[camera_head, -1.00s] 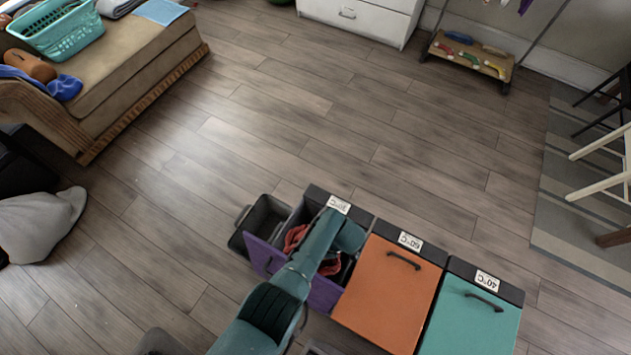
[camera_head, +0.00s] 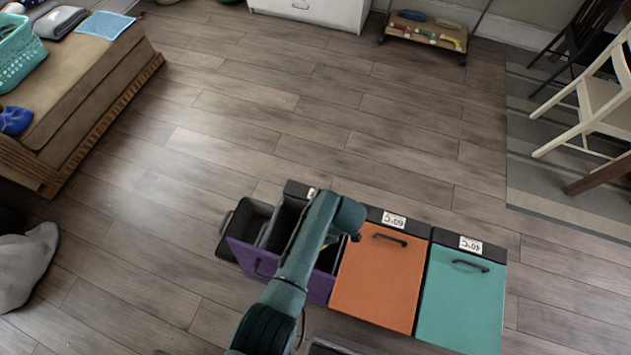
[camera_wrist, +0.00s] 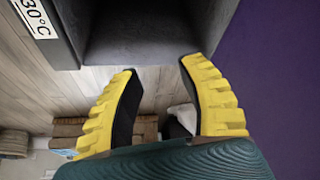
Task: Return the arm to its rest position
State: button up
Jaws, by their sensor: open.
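My arm (camera_head: 305,245) reaches up over the open purple bin (camera_head: 238,255) in the head view. My gripper (camera_wrist: 160,66) shows in the wrist view with two yellow ribbed fingers spread apart and nothing between them. Its tips are near a dark grey compartment with a 30°C label (camera_wrist: 34,16). The purple panel (camera_wrist: 270,75) is to the right of the fingers. In the head view the gripper is hidden by my arm, which also covers part of the bin's inside.
An orange bin (camera_head: 378,285) and a teal bin (camera_head: 461,305) stand closed to the right of the purple one. A couch (camera_head: 85,95) is at the left. Chairs (camera_head: 595,100) stand on a striped rug (camera_head: 540,150) at the right. The middle floor is clear.

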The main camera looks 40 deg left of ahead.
jog(key=shift+v, duration=1.85)
